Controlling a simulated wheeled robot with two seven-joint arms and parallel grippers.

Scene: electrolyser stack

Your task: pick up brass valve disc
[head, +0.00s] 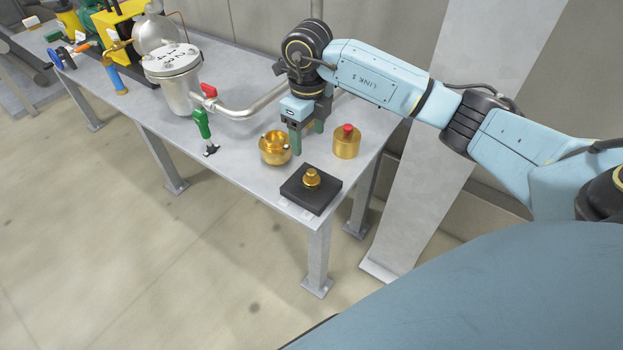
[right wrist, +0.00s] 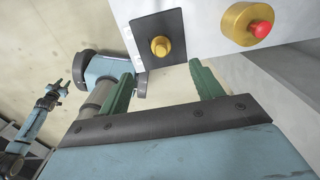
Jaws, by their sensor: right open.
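The brass valve disc, a small stepped brass piece (head: 312,179), sits on a square black pad (head: 318,198) at the table's near corner. The disc also shows in the right wrist view (right wrist: 160,46), beyond and between the fingertips. My right gripper (head: 308,143) is open and empty, its green fingers pointing down above the table behind the pad. Its two fingers also show in the right wrist view (right wrist: 163,68), apart from the disc. My left gripper (right wrist: 58,92) appears small at the left of the right wrist view; its jaws are too small to read.
A brass bowl-shaped part (head: 275,150) stands left of my right gripper, and a brass cylinder with a red top (head: 346,142) stands to its right. A green-handled tool (head: 203,126), a metal canister (head: 173,80) and a pipe (head: 255,108) are farther left. The table edge is close to the pad.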

